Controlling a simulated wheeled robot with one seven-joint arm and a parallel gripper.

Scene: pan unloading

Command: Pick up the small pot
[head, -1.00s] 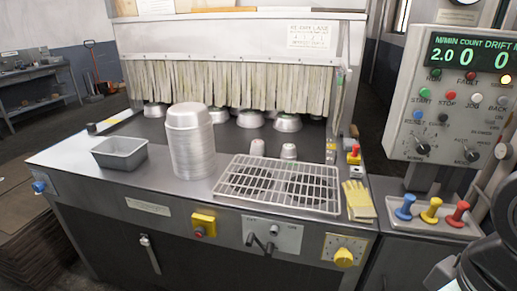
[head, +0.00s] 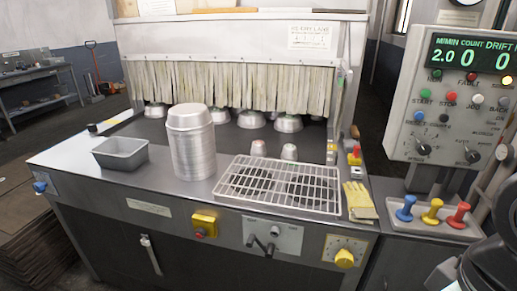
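Several upturned metal pots sit on the dark belt under the strip curtain, partly hidden by it; one is a silver pot (head: 288,124) at the right, with another pot (head: 250,120) to its left. Two smaller metal cups, a left one (head: 258,148) and a right one (head: 289,152), stand behind the wire rack. I cannot tell which of these is the small pot. My gripper is not in view. Only part of my dark and white arm shows at the lower right, apart from all the pots.
A tall stack of metal pans (head: 193,150) stands at the front middle. A grey bin (head: 121,153) is left of it and a wire rack (head: 280,186) right. Yellow gloves (head: 359,200) lie near the right edge. A control panel (head: 448,110) and coloured knobs (head: 432,211) stand at the right.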

